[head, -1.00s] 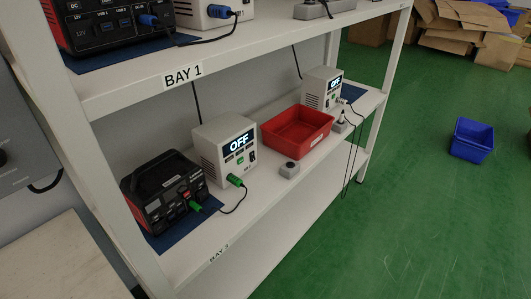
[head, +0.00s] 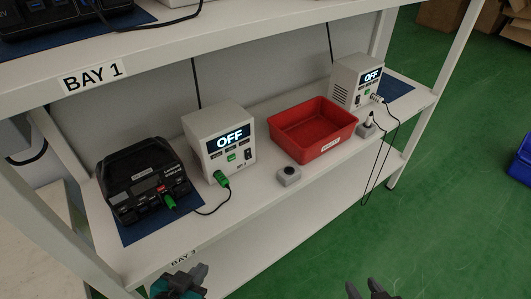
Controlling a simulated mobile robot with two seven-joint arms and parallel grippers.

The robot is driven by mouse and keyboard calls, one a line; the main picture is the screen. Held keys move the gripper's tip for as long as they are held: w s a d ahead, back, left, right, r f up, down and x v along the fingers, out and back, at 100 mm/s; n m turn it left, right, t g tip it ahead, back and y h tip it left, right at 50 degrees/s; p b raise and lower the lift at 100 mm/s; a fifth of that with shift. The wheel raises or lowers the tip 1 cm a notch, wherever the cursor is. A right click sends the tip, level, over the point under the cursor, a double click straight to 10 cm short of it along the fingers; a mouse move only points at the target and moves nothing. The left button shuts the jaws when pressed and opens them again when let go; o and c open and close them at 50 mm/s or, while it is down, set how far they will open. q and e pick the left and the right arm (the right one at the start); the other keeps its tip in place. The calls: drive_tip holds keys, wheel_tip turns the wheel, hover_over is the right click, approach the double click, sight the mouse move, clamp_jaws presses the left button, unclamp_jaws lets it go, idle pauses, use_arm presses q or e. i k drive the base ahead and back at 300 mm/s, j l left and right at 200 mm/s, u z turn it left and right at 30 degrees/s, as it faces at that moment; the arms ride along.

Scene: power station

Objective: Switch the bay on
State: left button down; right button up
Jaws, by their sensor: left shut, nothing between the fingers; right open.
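On the lower shelf, a white box (head: 216,143) shows OFF on its display. A green plug (head: 221,179) on its front has a black cable running to a green plug (head: 169,202) at a black power station (head: 140,180) on the left. A second white box (head: 356,82) at the right also shows OFF. A small grey box with a black round top (head: 289,175) sits near the shelf's front edge. My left gripper (head: 180,282) is shut and empty, in front of and below the shelf edge. My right gripper (head: 368,290) is open and empty at the bottom edge.
A red bin (head: 312,130) stands between the white boxes. A grey socket block (head: 366,129) with a black plug and hanging cables is at the right. The upper shelf (head: 160,50), labelled BAY 1, overhangs.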

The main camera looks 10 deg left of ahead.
sight(248, 154)
drive_tip(key=i+l+u, duration=0.1)
drive_tip(key=l, duration=0.25)
drive_tip(key=i+l+u, duration=0.1)
drive_tip(key=i+l, duration=0.15)
drive_tip(key=l, duration=0.15)
drive_tip(key=i+l, duration=0.15)
drive_tip(key=l, duration=0.25)
drive_tip(key=i+l+u, duration=0.15)
drive_tip(key=l, duration=0.25)
